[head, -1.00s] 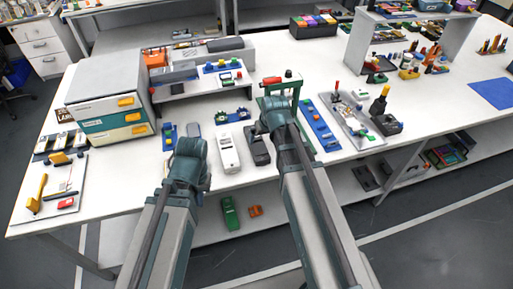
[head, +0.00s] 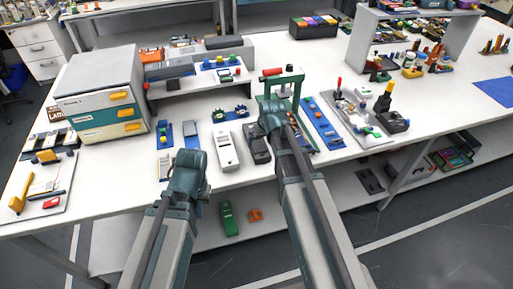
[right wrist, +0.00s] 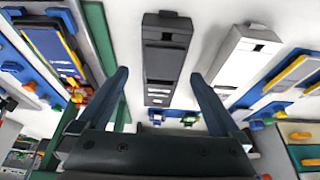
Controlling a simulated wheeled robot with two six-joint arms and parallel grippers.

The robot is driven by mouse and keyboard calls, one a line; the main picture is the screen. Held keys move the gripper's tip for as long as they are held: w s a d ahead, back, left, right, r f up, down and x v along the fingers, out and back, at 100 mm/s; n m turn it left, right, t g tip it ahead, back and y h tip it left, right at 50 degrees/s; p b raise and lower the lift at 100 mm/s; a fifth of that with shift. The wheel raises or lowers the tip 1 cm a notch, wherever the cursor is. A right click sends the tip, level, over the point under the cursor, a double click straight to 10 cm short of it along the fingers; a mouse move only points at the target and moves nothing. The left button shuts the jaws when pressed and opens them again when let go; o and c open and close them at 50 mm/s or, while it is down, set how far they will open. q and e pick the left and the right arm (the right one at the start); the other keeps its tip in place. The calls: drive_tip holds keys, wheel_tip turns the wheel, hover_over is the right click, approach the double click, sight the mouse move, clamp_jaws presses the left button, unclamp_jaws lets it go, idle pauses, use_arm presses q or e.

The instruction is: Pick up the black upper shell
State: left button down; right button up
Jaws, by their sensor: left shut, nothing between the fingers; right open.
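The black upper shell (head: 256,148) lies flat on the white table, partly hidden by my right gripper (head: 270,116) in the head view. In the right wrist view the black shell (right wrist: 166,42) runs lengthwise between the two spread fingers of the right gripper (right wrist: 159,76). The fingers are open, one on each side of it in the picture, with white table showing between them and the shell. My left gripper (head: 187,176) is shut and empty at the table's front edge, away from the shell.
A similar white shell (head: 226,151) lies just left of the black one. A green frame (head: 289,92) stands close beside my right gripper. A blue strip (head: 322,122) lies to the right. Drawers (head: 103,95) stand at the left.

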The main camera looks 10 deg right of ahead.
sight(259, 146)
drive_tip(key=b+x, duration=0.4)
drive_tip(key=x, duration=0.1)
drive_tip(key=shift+a+f+b, duration=0.2)
drive_tip(key=shift+b, duration=0.2)
drive_tip(key=shift+r, duration=0.1)
drive_tip(key=c, duration=1.2)
drive_tip(key=shift+c, duration=0.2)
drive_tip(key=shift+r, duration=0.1)
